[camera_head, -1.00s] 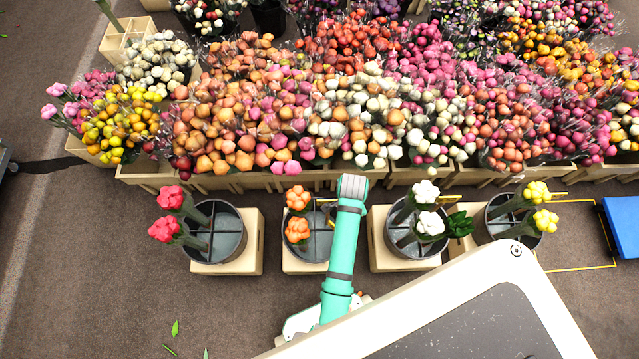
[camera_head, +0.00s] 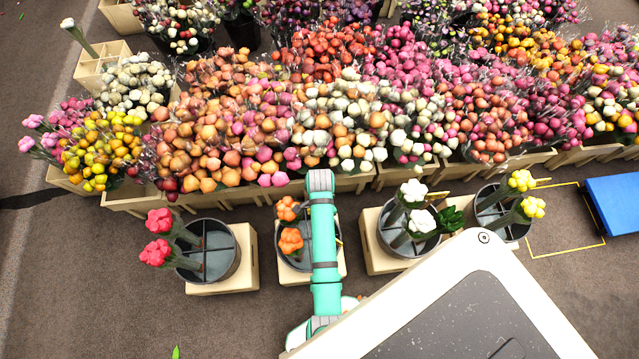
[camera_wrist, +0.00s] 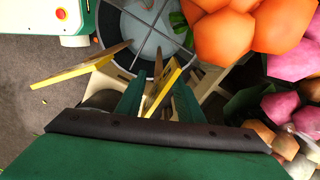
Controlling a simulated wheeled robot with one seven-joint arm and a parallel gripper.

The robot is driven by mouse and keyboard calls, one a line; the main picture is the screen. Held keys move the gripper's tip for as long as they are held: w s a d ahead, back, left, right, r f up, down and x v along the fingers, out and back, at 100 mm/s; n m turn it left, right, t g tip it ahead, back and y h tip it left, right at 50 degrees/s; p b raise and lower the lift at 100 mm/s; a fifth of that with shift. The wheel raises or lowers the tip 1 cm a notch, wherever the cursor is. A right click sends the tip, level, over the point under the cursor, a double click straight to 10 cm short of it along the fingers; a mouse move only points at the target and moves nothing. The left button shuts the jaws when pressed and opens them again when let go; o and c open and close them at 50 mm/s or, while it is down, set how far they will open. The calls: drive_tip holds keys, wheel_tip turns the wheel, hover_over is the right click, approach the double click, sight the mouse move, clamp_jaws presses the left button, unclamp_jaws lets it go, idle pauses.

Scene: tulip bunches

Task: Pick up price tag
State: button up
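In the wrist view, a thin price tag with a yellow edge (camera_wrist: 168,82) stands between the green fingers of my gripper (camera_wrist: 158,94). The fingers look apart, with a gap around the tag; I cannot tell whether either touches it. A second thin yellow-edged piece (camera_wrist: 82,70) slants at the left, outside the fingers. The grey divided bucket (camera_wrist: 135,28) lies just beyond, with an orange flower (camera_wrist: 245,35) at upper right. In the head view my green arm (camera_head: 324,240) reaches over the bucket with orange tulips (camera_head: 289,241) and hides the gripper and tag.
Buckets with red (camera_head: 157,252), white (camera_head: 420,221) and yellow tulips (camera_head: 532,207) stand on wooden crates along the row. Dense flower bunches (camera_head: 240,130) fill the crates behind. A blue box (camera_head: 615,200) is at right. The floor at lower left is mostly clear.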

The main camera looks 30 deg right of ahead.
drive_tip(key=f, duration=0.4)
drive_tip(key=shift+s+a+f, duration=0.1)
drive_tip(key=shift+a+f, duration=0.15)
drive_tip(key=shift+f, duration=0.15)
drive_tip(key=shift+c, duration=0.3)
clamp_jaws()
